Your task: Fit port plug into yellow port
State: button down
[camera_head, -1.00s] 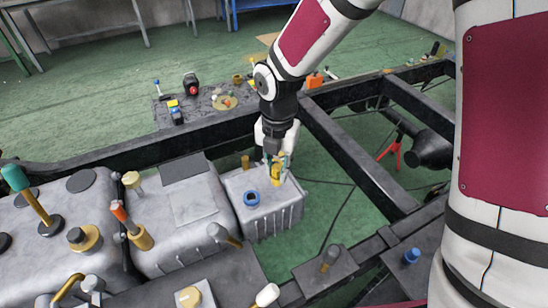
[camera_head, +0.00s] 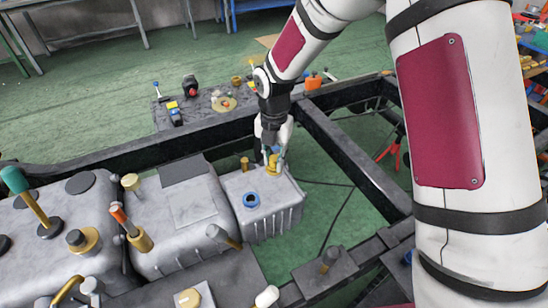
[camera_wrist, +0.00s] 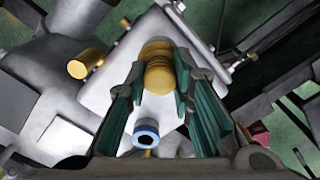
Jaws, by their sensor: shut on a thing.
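My gripper (camera_head: 271,154) points down over the right-hand grey tank (camera_head: 268,222). In the wrist view its teal fingers (camera_wrist: 160,72) stand on either side of a ribbed yellow piece, the port plug (camera_wrist: 158,76), and are shut on it. The yellow piece also shows below the fingers in the head view (camera_head: 272,165). The yellow port is not clearly separate from the plug; I cannot tell where one ends and the other begins, or how deep the plug sits.
A blue ring port (camera_head: 250,199) with a dark hole and a brass peg (camera_head: 245,163) stand on the same tank. Other tanks with capped fittings lie to the left. Black frame rails (camera_head: 350,170) surround the tank. Green floor shows to the right.

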aim_at(274, 158)
jog(key=shift+f, duration=0.15)
jog(key=c, duration=1.4)
grip_release()
notch_tip(274, 158, up, 12)
jog(key=shift+r, duration=0.2)
